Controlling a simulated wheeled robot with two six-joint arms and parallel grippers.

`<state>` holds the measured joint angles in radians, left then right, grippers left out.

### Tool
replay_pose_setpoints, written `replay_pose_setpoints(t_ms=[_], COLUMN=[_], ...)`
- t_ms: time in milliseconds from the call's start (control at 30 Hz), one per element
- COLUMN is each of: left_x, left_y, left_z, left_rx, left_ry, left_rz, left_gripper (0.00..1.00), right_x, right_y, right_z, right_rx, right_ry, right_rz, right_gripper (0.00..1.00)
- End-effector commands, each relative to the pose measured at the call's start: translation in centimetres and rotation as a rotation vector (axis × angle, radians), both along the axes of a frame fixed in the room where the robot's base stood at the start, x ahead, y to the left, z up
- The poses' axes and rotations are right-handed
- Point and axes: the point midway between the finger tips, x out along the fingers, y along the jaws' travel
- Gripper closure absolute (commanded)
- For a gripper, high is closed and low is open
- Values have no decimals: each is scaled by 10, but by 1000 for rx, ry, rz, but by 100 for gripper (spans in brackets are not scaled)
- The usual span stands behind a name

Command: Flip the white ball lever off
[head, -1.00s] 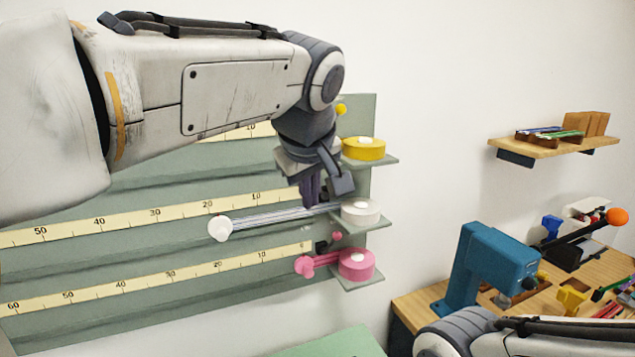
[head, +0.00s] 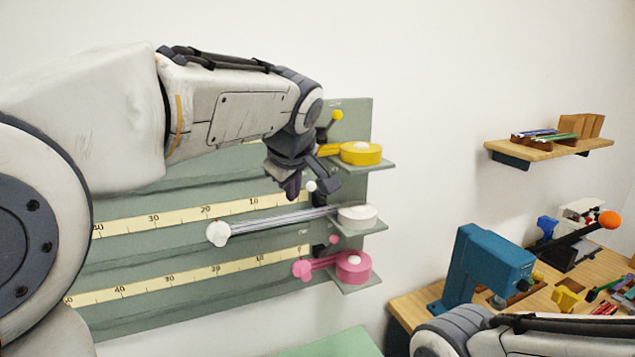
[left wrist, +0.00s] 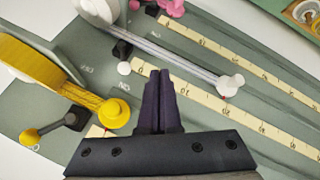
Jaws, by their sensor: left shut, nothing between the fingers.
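The small white ball (head: 311,186) of a lever shows on the green board, just right of my left fingertips in the head view. In the left wrist view the white ball (left wrist: 124,68) is left of the fingertips, beside a black block (left wrist: 122,50) and near a faint marking that seems to read "ON". My left gripper (head: 292,196) is shut and empty; its dark fingers (left wrist: 160,78) are together, apart from the ball in the wrist view. The lever's stem is hard to make out. My right gripper is out of view.
A white tape roll (head: 357,217) has its tape pulled left to a white end knob (head: 218,233). A yellow roll (head: 360,153) and yellow ball (head: 337,115) are above; a pink roll (head: 353,267) and pink ball (head: 334,239) are below. A blue device (head: 487,264) stands at right.

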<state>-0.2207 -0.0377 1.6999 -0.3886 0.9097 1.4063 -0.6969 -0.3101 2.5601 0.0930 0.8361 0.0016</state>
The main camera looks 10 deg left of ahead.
Motion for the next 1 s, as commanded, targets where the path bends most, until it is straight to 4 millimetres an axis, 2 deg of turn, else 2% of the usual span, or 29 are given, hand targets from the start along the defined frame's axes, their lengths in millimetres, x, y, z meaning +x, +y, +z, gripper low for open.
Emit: replay_pose_setpoints(t_ms=[133,200,400,867,1000], left_x=[19,30,50,56,55], left_y=[6,1,-7,-9,-3], left_z=[-24,-18,-16,-17,-16], left_rx=[1,0,0,-1,10], left_ry=[5,1,-1,-3,5], left_rz=[2,-2,-1,0,8], left_gripper=[100,100,100,100,100], right_x=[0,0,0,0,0], right_y=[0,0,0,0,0], right_z=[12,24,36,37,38], right_rx=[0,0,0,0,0], right_ry=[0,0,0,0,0], right_rz=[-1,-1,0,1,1], right_gripper=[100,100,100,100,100])
